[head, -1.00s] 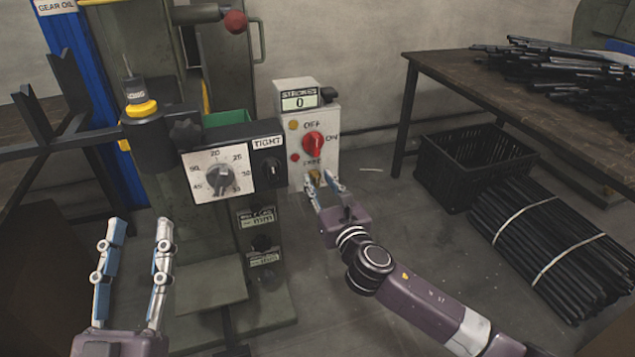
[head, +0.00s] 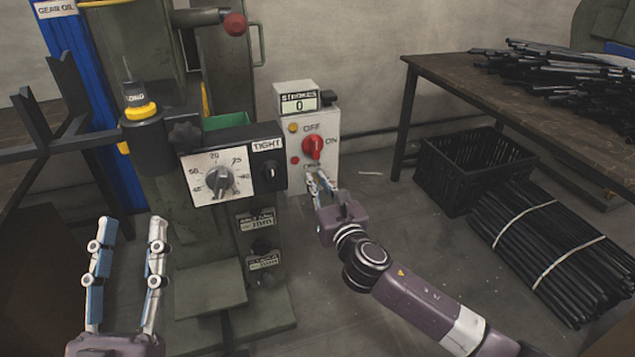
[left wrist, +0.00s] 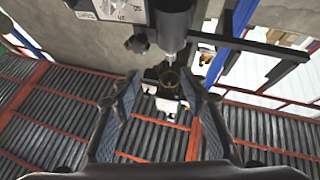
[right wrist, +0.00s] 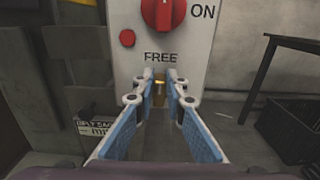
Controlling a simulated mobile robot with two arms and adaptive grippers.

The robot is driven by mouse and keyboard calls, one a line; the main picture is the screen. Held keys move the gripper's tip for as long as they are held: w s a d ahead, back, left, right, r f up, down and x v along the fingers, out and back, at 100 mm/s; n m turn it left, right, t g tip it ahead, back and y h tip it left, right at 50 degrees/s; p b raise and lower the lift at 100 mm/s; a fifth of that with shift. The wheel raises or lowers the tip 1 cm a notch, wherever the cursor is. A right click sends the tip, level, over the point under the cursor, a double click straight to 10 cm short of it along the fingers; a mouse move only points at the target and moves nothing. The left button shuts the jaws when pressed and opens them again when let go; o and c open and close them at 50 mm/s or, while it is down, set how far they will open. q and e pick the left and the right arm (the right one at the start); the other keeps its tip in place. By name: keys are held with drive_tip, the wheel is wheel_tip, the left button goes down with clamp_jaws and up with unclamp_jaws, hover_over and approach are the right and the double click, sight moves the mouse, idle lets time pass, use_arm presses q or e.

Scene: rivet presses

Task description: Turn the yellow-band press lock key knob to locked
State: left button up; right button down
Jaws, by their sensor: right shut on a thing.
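The press has a yellow band (head: 140,111) around its dark ram housing at the left. Its pale control box (head: 325,131) stands at the middle. The box carries a red OFF/ON switch (head: 312,146) and, lower down, a FREE label (right wrist: 160,57). Just below that label is the small brass lock key knob (right wrist: 160,90). My right gripper (head: 319,180) is at the lower part of the box, shut on the knob, whose sides its fingertips partly hide. The right wrist view also shows my right gripper (right wrist: 160,86). My left gripper (head: 130,232) is open, empty and apart from the press.
A dial panel (head: 200,188) with a TIGHT label juts out left of my right gripper. A STROKES counter (head: 298,99) sits on the control box. At the right are a workbench (head: 430,72), a black crate (head: 440,187) and bundled rods (head: 550,250). Floor between is free.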

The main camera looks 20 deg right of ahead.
use_arm(q)
drive_tip(key=w+f+g+y+p, duration=0.25)
drive_tip(key=f+g, duration=0.35)
drive_tip(key=f, duration=0.6)
drive_tip(key=s+a+f+g+y+p, duration=0.1)
drive_tip(key=s+a+f+g, duration=0.1)
drive_tip(key=f, duration=0.4)
drive_tip(key=s+a+f+g+y+p, duration=0.1)
drive_tip(key=s+f+g, duration=0.1)
drive_tip(key=f+g, duration=0.3)
drive_tip(key=shift+s+a+f+n, duration=0.3)
drive_tip(key=shift+a+f, duration=0.05)
drive_tip(key=shift+f, duration=0.35)
use_arm(e)
drive_tip(key=shift+d+f+m, duration=0.3)
drive_tip(key=shift+m, duration=2.75)
drive_tip(key=shift+d+f+m, duration=0.3)
drive_tip(key=shift+f+m, duration=0.05)
drive_tip(key=shift+m, duration=2.65)
drive_tip(key=shift+d+f+m, duration=0.3)
drive_tip(key=shift+m, duration=2.75)
drive_tip(key=c, duration=2)
unclamp_jaws()
drive_tip(key=shift+o, duration=0.2)
drive_tip(key=s, duration=1.2)
drive_tip(key=shift+d, duration=0.2)
